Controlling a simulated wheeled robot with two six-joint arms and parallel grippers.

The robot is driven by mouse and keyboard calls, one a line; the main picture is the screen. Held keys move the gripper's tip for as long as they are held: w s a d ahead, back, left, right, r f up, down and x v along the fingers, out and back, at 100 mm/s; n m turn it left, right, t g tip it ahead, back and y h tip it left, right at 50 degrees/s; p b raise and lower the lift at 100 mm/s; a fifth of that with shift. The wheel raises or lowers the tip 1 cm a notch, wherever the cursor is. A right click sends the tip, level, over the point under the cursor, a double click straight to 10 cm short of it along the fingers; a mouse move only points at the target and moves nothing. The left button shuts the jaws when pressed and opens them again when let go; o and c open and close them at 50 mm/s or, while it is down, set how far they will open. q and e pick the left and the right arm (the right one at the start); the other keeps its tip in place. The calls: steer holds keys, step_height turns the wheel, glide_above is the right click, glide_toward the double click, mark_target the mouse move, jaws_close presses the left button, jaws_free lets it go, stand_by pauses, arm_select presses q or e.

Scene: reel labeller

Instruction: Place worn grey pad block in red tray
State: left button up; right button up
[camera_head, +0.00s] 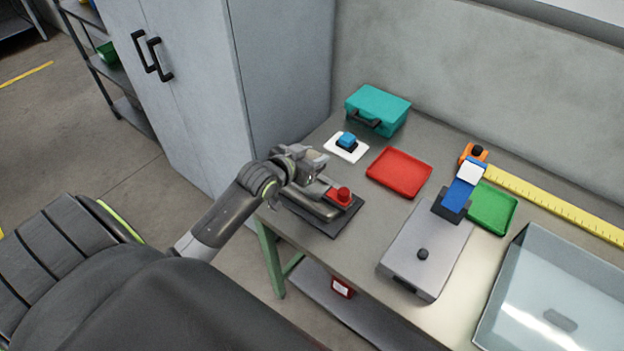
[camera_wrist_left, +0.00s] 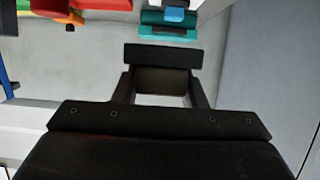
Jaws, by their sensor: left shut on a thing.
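My left gripper (camera_head: 308,167) is over the left end of the workbench, above and beside a dark base with a red knob. In the left wrist view my left gripper (camera_wrist_left: 162,82) is shut on a dull grey-brown block (camera_wrist_left: 162,79), which looks like the worn grey pad block. The gripper hides most of the block, and it is hard to make out in the head view. The red tray (camera_head: 399,172) lies flat and empty on the bench, to the right of the gripper and apart from it. My right gripper is not in view.
The red-knobbed device (camera_head: 341,196) is close to the gripper. Further right are a grey labeller (camera_head: 428,248), a green tray (camera_head: 492,207) and a large bin (camera_head: 512,273).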

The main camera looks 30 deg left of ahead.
arm_select(q)
step_height(320, 180, down, 7)
steer(key=shift+f+p, duration=0.15)
steer(key=shift+p, duration=0.2)
steer(key=shift+f, duration=0.25)
steer(key=o, duration=1)
steer(key=shift+s+b, duration=0.1)
steer(key=shift+b, duration=0.2)
